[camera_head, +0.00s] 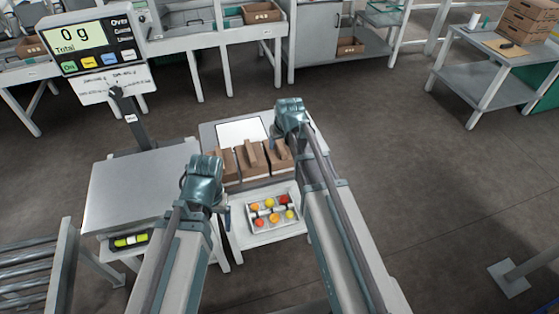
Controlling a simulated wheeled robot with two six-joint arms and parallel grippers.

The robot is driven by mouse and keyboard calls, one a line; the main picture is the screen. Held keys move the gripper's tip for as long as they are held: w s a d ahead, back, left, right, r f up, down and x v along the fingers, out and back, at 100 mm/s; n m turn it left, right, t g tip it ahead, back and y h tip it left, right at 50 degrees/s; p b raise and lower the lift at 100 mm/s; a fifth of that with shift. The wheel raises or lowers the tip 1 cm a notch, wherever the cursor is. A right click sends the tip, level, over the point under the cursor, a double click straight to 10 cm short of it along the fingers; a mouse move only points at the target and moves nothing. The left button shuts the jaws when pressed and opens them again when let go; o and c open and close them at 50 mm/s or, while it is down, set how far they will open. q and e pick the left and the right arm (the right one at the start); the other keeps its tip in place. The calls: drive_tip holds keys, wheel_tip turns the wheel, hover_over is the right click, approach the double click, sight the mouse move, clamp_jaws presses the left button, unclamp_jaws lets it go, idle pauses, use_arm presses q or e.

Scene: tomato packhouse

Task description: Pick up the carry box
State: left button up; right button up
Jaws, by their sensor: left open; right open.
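The carry box (251,157) is a brown cardboard box with upright dividing parts and a raised middle piece. It stands on a small light-coloured stand between my two arms. My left gripper (204,178) is open at the box's left front, its arm reaching in from below. My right gripper (289,118) is open at the box's far right side, partly in front of its right end. Both grippers look empty. The fingertips are mostly hidden, so I cannot tell whether either touches the box.
A small tray (249,219) of red, orange and yellow tomatoes sits in front of the box. A weighing scale with a metal platform (140,187) and a display (84,45) reading 0 g stands left. A roller conveyor (30,271) is lower left.

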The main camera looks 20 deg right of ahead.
drive_tip(key=shift+f, duration=0.3)
idle(0.4)
clamp_jaws()
